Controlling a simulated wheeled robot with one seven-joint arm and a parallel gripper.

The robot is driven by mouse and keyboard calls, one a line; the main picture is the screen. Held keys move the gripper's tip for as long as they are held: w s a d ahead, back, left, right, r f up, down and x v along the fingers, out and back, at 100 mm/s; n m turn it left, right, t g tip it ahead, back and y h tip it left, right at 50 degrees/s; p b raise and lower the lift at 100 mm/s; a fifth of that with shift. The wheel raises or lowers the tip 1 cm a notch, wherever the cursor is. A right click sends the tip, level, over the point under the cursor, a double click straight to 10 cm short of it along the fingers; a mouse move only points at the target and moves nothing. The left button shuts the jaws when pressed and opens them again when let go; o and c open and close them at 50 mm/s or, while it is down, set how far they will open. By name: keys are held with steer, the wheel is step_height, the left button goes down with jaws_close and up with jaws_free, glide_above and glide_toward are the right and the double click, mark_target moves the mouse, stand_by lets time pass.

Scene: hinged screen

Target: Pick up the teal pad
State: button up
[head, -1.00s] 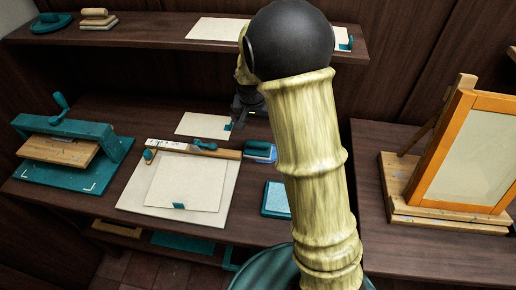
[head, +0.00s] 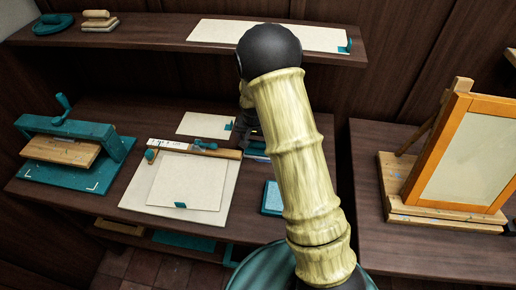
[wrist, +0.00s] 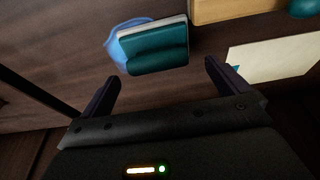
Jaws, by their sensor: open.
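In the head view a sliver of the pad (head: 256,153) shows beside the wooden bar's right end, mostly hidden by my arm. My gripper (wrist: 162,72) is open and empty. In the wrist view its two dark fingers stand apart, with the pad just beyond and between their tips. I see no contact. In the head view my arm hides most of the gripper.
A wooden bar (wrist: 235,9) and a cream sheet (wrist: 275,60) lie close by. A light-blue, teal-framed pad (head: 272,197) lies nearer the front. A teal press (head: 72,150) stands left, an orange-framed screen (head: 466,150) right. An upper shelf (head: 170,26) overhangs the back.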

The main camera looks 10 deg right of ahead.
mark_target(258, 142)
steer(key=shift+s+p+x, duration=0.2)
steer(key=shift+p+x, duration=0.8)
steer(key=shift+x, duration=1.6)
steer(key=shift+d, duration=0.1)
steer(key=c, duration=0.7)
steer(key=shift+c, duration=0.2)
step_height(258, 142, up, 10)
steer(key=p, duration=0.6)
